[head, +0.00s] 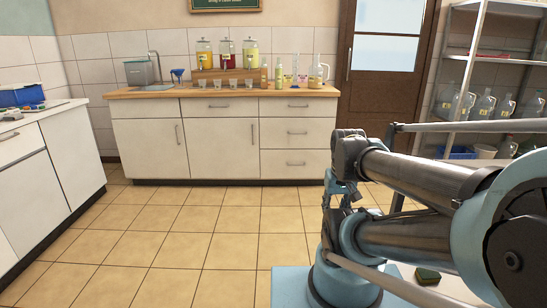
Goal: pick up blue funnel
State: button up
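The blue funnel (178,74) is small in the head view. It stands on the wooden top of the far cabinet, towards its left end, just right of a grey box-shaped container. My folded arm fills the right foreground, far from the funnel. The small jointed parts at the arm's near end (341,190) look like my gripper, partly mixed with the arm links. Its fingertips are not clear, and I cannot see whether it is open or shut. The floor lies between my arm and the cabinet.
The grey container (142,72) is left of the funnel. Dispensers (227,54), small cups and bottles (279,74) stand to its right. A white side counter (40,180) is at left, a shelf of jugs (490,100) at right. The tiled floor (190,235) is clear.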

aim_at(179, 72)
jog(key=i, duration=3.55)
jog(key=u, duration=0.5)
